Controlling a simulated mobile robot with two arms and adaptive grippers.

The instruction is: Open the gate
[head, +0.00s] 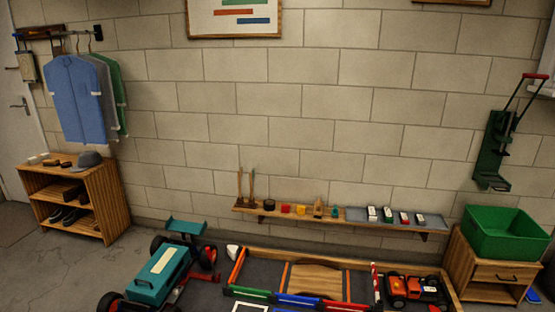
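A low wooden-edged enclosure (455,292) lies on the floor at the bottom of the view, cut off by the lower edge. A red and white striped post (375,281) stands upright in it, beside a small red and black toy vehicle (415,289). Green, blue and red bars (297,300) run along its front, and an orange bar (238,266) slants at its left. A wooden ramp-like piece (316,280) sits in the middle. I cannot tell for sure which part is the gate or whether it is open. Neither of my grippers is in view.
A large teal and red car (162,270) stands left of the enclosure. A wall shelf (330,216) holds small items. A cabinet with a green bin (505,233) is at the right, a shoe rack (75,198) at the left. The left floor (60,280) is clear.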

